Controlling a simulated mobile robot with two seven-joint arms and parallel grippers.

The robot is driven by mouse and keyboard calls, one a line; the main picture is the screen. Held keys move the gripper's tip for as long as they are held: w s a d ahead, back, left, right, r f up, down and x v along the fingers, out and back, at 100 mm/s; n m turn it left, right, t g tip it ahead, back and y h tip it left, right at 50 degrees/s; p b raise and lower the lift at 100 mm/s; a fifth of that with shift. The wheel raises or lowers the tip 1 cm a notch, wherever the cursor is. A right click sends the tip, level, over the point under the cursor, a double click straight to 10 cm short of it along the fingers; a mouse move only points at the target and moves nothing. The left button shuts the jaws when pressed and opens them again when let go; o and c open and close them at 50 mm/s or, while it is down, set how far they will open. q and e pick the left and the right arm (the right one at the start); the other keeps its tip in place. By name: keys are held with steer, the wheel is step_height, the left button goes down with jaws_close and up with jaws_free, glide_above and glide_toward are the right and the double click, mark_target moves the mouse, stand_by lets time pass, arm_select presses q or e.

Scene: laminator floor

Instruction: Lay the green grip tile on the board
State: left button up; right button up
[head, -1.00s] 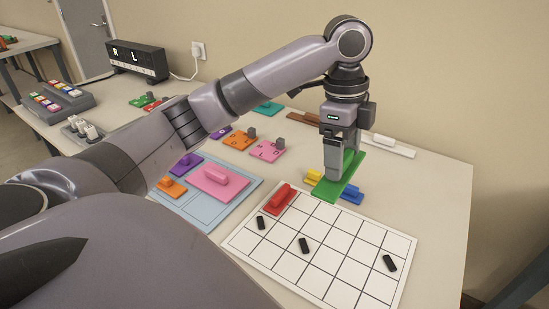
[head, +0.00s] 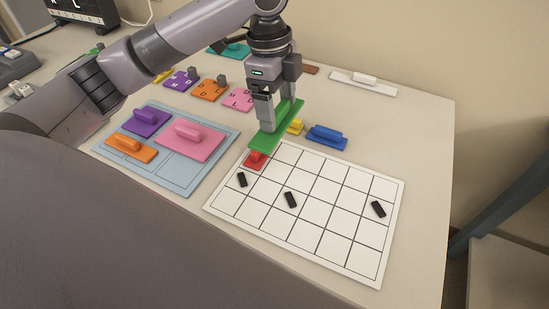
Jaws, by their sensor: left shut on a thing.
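The green grip tile (head: 288,113) is a long flat green piece. My left gripper (head: 264,122) is shut on it and holds it over the far left part of the board. The board (head: 315,240) is white with a black grid and lies on the table. A red grip tile (head: 255,161) lies at the board's far left corner, partly hidden under the green tile. Three black pieces, one of them near the middle (head: 290,200), lie on the board. My right gripper is not in view.
A blue grip tile (head: 328,138) and a yellow one (head: 297,127) lie just behind the board. A light blue tray (head: 180,180) with purple, orange and pink grip tiles is left of it. A white strip with a handle (head: 362,82) lies at the back. The table's right side is clear.

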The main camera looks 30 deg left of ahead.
arm_select(q)
step_height(320, 180, down, 15)
steer(key=shift+r+b, duration=0.15)
steer(key=shift+b, duration=0.15)
steer(key=o, duration=1.3)
steer(key=r, duration=0.4)
steer(key=a+r, duration=0.1)
steer(key=r, duration=0.7)
steer(key=shift+a, duration=0.25)
